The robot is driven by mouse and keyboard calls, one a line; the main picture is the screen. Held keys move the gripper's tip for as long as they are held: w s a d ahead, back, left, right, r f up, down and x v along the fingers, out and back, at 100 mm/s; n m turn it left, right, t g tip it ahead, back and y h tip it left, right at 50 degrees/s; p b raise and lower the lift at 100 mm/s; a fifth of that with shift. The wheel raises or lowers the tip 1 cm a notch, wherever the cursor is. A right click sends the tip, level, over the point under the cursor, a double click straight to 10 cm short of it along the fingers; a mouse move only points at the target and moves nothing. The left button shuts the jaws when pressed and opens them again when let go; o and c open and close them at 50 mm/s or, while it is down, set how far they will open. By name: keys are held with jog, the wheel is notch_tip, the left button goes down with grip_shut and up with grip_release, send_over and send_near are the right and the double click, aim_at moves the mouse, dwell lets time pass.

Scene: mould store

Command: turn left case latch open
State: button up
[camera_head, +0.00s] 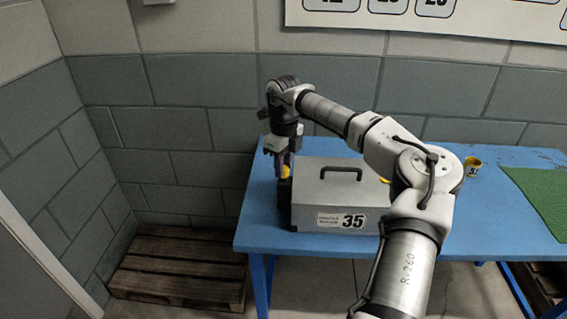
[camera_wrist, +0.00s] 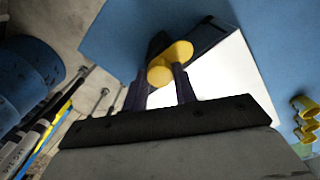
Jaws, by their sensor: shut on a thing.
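A grey metal case (camera_head: 338,194) with a black top handle and a label reading 35 stands on the blue table. My gripper (camera_head: 284,172) points down at the case's left end. A yellow latch (camera_head: 286,171) shows between its fingers there. In the wrist view the yellow latch (camera_wrist: 171,62) sits between the two dark fingertips of my gripper (camera_wrist: 160,80), which are shut on it. A black plate lies behind the latch, next to a bright white surface. A second yellow part (camera_head: 384,180) shows at the case's right end, partly hidden by my arm.
The blue table (camera_head: 262,225) has free room left of the case. A yellow cup-like object (camera_head: 472,166) and a green mat (camera_head: 541,196) are to the right. A wooden pallet (camera_head: 178,268) lies on the floor at left. A block wall stands behind.

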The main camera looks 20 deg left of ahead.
jog(key=shift+r+n, duration=0.1)
jog(key=shift+n, duration=0.4)
jog(key=o, duration=1)
jog(key=shift+c, duration=0.2)
notch_tip(320, 180, up, 14)
jog(key=b, duration=0.2)
jog(key=shift+w, duration=0.1)
